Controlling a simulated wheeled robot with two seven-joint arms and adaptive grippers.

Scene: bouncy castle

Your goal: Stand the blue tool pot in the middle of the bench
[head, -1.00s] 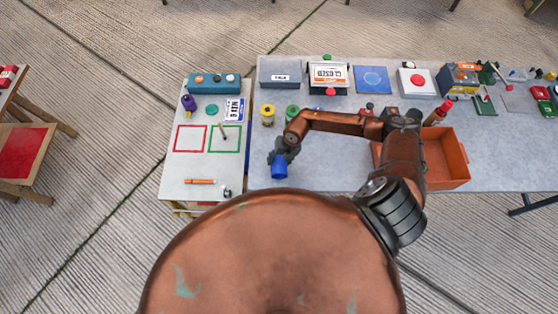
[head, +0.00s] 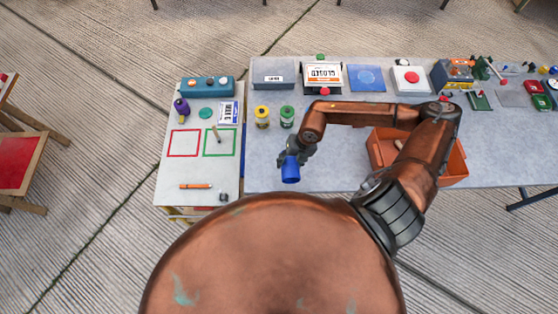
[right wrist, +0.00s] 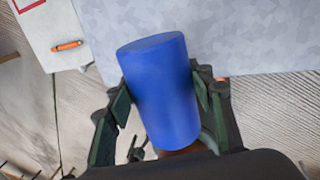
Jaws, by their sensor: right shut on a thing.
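The blue tool pot (head: 290,170) is a plain blue cylinder. My right gripper (head: 292,155) is shut on it, near the left front part of the grey bench (head: 345,175). In the right wrist view the pot (right wrist: 162,90) sits between the two dark fingers of the gripper (right wrist: 165,95). There the grey bench top (right wrist: 230,35) lies beyond the pot, with the bench's front edge crossing behind it. I cannot tell how high the pot is above the bench. My left gripper is not in view.
An orange crate (head: 455,167) stands on the bench to the right, partly behind my arm. A yellow spool (head: 262,117) and a green spool (head: 287,117) stand behind the pot. A white table (head: 180,165) with red and green squares adjoins at left. The bench front between pot and crate looks clear.

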